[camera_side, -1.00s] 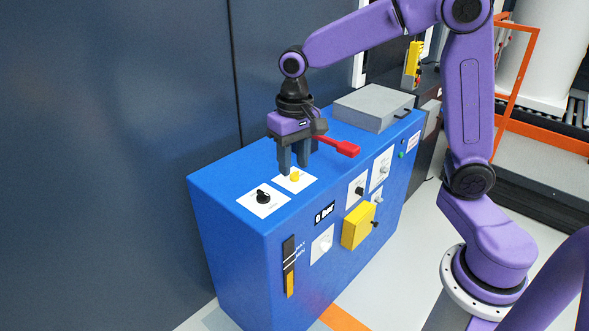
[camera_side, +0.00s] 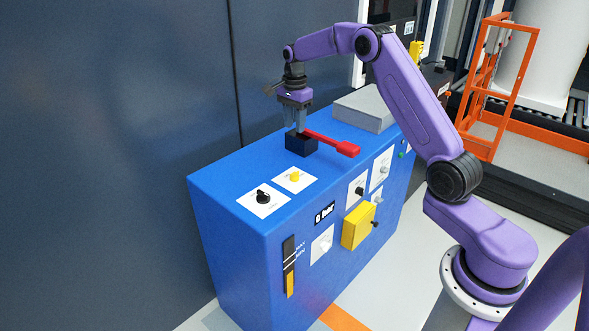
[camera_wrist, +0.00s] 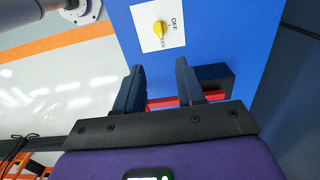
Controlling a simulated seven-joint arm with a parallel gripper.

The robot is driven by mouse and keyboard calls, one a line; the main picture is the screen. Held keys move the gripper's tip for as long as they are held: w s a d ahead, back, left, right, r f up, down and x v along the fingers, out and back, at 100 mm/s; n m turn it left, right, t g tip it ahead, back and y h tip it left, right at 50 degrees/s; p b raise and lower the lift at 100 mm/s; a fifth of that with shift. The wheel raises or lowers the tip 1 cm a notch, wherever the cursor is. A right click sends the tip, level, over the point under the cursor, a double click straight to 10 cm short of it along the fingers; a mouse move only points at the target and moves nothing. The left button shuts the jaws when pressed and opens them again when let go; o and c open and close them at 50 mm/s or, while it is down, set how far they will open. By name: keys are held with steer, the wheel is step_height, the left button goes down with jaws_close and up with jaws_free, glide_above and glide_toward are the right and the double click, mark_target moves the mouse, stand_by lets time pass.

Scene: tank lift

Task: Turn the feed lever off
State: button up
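A red lever (camera_side: 332,142) runs from a dark block (camera_side: 301,147) on top of the blue cabinet toward its front edge and ends in a wider red handle. In the wrist view the red lever (camera_wrist: 160,102) shows partly between and behind my fingers, and the dark block (camera_wrist: 214,76) is beside the right finger. My gripper (camera_side: 295,130) points down just above the block end of the lever. In the wrist view my gripper (camera_wrist: 159,72) is open with a wide gap. I cannot tell whether a finger touches the block or lever.
The blue cabinet (camera_side: 225,185) carries a yellow knob (camera_side: 294,176) on a white plate marked OFF, and a black knob (camera_side: 263,197) at the left. A grey box (camera_side: 362,112) sits at the back right. Several controls and a yellow box (camera_side: 358,227) are on the front.

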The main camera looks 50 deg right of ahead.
mark_target(295, 172)
step_height(295, 172, down, 17)
stand_by(0.5)
jaws_close()
